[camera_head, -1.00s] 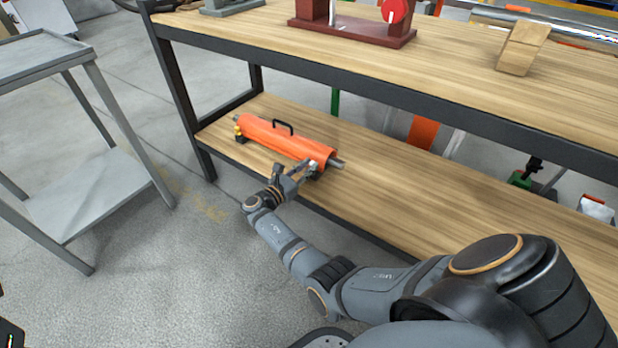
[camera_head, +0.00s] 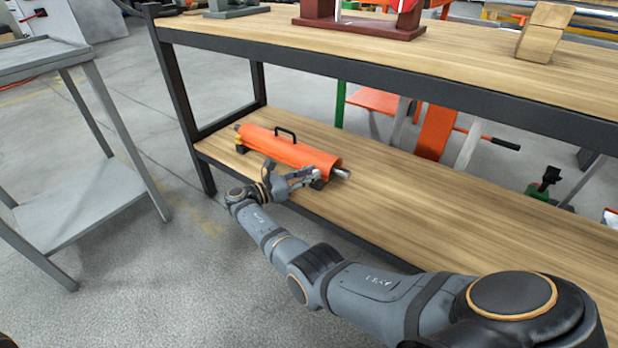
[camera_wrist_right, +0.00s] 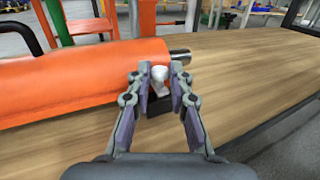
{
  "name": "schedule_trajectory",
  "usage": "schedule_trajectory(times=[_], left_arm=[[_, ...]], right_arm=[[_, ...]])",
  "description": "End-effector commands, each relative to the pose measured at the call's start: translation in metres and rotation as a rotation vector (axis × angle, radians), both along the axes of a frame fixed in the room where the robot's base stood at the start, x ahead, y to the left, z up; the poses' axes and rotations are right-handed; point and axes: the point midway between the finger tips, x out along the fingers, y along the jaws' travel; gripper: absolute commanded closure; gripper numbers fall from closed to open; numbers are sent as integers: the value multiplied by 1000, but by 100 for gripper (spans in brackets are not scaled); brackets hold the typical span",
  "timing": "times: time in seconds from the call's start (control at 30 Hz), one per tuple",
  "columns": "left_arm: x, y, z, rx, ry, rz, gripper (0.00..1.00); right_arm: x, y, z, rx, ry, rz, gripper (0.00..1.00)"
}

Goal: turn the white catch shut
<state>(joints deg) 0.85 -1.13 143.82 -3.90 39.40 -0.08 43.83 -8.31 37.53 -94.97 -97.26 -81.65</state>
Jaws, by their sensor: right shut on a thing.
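The white catch (camera_wrist_right: 160,74) sits at the near side of the orange cylinder (camera_wrist_right: 75,88), close to its right end, in the right wrist view. In the head view the orange cylinder (camera_head: 290,150) lies on the lower wooden shelf with a black handle on top. My right gripper (camera_wrist_right: 158,72) has its two fingertips on either side of the white catch, closed on it. In the head view the right gripper (camera_head: 308,176) reaches the cylinder's near right end; the catch is mostly hidden and too small to read there. My left gripper is not in view.
The upper shelf (camera_head: 400,65) with a dark front rail overhangs the lower shelf (camera_head: 430,200). The lower shelf is clear to the right of the cylinder. A grey cart (camera_head: 80,205) stands at the left. A wooden block (camera_head: 545,32) is on the upper shelf.

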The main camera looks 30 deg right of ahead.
Motion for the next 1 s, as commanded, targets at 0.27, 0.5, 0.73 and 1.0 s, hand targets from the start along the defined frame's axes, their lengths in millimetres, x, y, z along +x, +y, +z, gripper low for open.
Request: schedule_trajectory(times=[0.27,0.5,0.73,1.0], left_arm=[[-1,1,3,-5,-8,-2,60],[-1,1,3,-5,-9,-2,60],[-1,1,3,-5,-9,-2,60],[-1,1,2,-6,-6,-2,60]], right_arm=[[-1,0,-1,1,1,-5,100],[-1,0,-1,0,1,-5,72],[0,0,0,0,0,-4,59],[1,12,0,1,1,-2,59]])
